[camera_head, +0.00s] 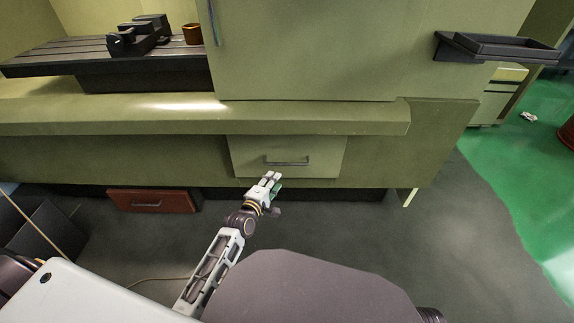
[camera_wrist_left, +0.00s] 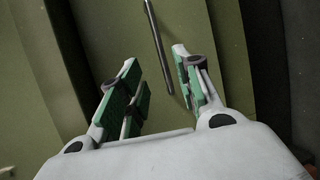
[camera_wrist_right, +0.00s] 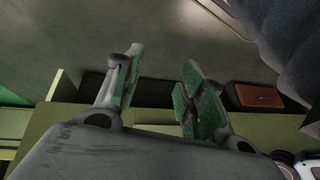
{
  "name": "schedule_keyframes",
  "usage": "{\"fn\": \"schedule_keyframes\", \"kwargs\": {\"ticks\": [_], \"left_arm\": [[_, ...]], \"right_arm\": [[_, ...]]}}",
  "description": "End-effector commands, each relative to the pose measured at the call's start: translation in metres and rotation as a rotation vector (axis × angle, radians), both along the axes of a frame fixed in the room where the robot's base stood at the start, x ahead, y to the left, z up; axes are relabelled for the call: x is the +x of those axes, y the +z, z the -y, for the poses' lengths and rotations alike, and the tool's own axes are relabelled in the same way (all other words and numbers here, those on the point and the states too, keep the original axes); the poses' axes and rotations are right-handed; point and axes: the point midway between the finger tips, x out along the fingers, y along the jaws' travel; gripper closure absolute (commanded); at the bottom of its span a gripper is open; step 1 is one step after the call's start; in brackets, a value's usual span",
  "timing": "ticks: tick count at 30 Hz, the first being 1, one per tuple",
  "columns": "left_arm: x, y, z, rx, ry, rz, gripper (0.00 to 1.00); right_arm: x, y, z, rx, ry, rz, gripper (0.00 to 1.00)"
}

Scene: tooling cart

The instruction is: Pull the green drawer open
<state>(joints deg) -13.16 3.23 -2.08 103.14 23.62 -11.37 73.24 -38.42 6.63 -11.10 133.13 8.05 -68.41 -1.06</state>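The pale green drawer (camera_head: 289,147) sits under the bench ledge in the head view and looks shut. Its grey bar handle (camera_head: 287,162) runs across its front. My left gripper (camera_head: 270,177) is just below and left of the handle. In the left wrist view the left gripper (camera_wrist_left: 154,62) is open and empty, with the handle (camera_wrist_left: 158,45) showing ahead, its near end between the fingertips in the picture; no contact shows. My right gripper (camera_wrist_right: 164,58) is open and empty in the right wrist view, over the floor; it is not visible in the head view.
A red-brown drawer (camera_head: 153,201) with a handle is low at the left. The bench ledge (camera_head: 200,117) overhangs the green drawer. A tall green cabinet (camera_head: 310,50) stands above, and a dark tray (camera_head: 497,46) juts out at right. The floor (camera_head: 350,225) before the drawer is clear.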

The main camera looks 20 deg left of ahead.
Motion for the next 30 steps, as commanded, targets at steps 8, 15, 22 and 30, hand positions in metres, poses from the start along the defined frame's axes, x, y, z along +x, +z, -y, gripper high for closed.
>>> {"fn": "schedule_keyframes", "kwargs": {"ticks": [8,15,22,30], "left_arm": [[0.016,-0.004,0.002,-0.001,0.0,0.001,0.66],[0.035,-0.008,0.004,0.0,0.0,0.0,0.66],[0.054,-0.01,0.007,0.0,0.0,0.002,0.66],[0.075,-0.015,0.009,0.0,0.0,0.001,0.66]], "right_arm": [[0.002,-0.011,-0.003,0.017,-0.005,0.018,0.6],[0.005,-0.026,-0.007,0.042,-0.014,0.041,0.6],[0.004,-0.043,-0.01,0.063,-0.025,0.058,0.6],[0.001,-0.062,-0.014,0.093,-0.039,0.077,0.6]]}}
